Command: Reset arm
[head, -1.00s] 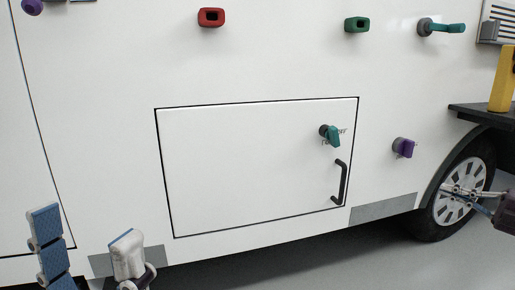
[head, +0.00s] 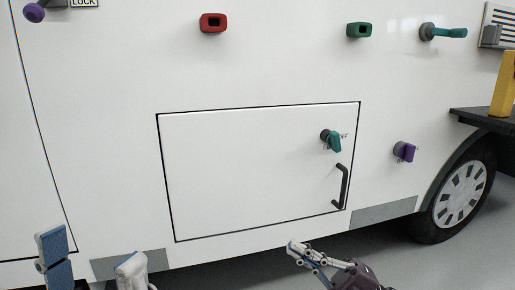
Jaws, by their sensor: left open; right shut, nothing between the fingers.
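My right gripper (head: 294,250) is in the head view at the bottom, just below the lower edge of the hatch door. It is shut and empty, pointing left, apart from the door. My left arm shows at the bottom left; its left gripper (head: 50,243) has a blue-padded finger upright there, and a white and blue part (head: 131,266) stands beside it. The lower parts are cut off by the frame. The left gripper is open, with nothing seen in it. Both grippers are in front of the white motorhome side (head: 280,70).
The closed hatch door (head: 245,170) has a teal knob (head: 333,140) and a black handle (head: 342,187). A purple knob (head: 406,151), a wheel (head: 463,200) and a dark shelf with a yellow object (head: 503,85) are at right. Red (head: 213,22) and green (head: 359,30) sockets sit above.

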